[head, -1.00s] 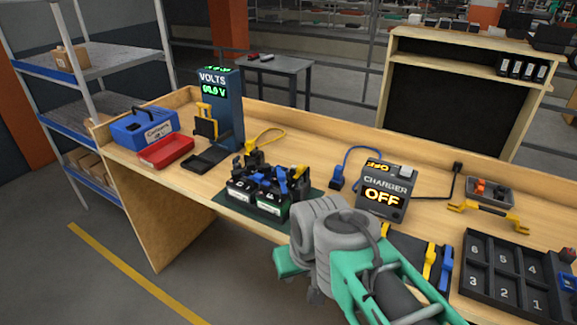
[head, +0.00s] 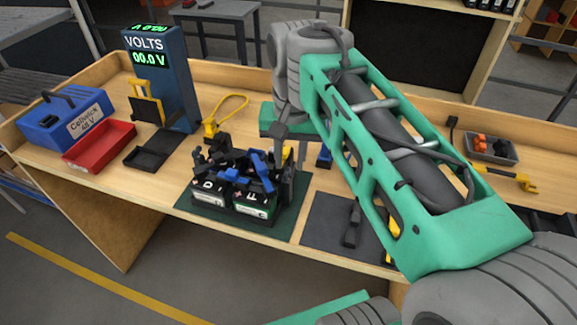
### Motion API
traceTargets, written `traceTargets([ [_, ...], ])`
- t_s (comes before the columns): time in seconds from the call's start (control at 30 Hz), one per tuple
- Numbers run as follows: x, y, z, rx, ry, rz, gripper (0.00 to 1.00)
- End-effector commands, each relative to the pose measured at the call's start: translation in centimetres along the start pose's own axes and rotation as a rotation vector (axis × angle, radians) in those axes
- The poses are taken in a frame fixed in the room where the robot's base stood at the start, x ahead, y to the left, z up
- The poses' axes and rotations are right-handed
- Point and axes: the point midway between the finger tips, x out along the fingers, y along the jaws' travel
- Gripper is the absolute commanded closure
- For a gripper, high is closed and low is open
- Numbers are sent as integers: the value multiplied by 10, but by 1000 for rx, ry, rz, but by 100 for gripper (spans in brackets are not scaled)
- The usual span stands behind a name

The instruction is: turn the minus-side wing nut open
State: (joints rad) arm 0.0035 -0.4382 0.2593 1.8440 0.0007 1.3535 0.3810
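A battery pack (head: 250,208) of black blocks with pale-labelled fronts sits on a dark green mat (head: 185,200) near the bench's front edge. Blue parts (head: 262,165) stand on top of it. I cannot tell which of them is the minus-side wing nut, and the polarity marks are too small to read surely. My gripper (head: 289,146) points down just behind and above the pack's right side, apart from the blue parts as far as I can see. My wrist and arm hide part of it, so its opening is unclear.
A blue voltmeter tower (head: 160,85) reads 00.0 V. A blue toolbox (head: 65,118), a red tray (head: 100,147) and a yellow cable loop (head: 232,105) are to the left. A grey bin (head: 491,147) stands at right. My arm hides the bench's middle right.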

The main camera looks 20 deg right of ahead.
Motion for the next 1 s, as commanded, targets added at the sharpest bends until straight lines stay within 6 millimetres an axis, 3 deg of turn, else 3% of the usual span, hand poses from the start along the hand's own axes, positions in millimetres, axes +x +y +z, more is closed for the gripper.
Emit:
traceTargets([
  [0.1,-12,-5,-19,145,-68,34,72],
  [0.3,-24,-7,-26,246,-113,62,72],
  [0.7,39,-4,-18,244,-110,60,72],
  [1.0,48,-4,-18,243,-109,59,72],
])
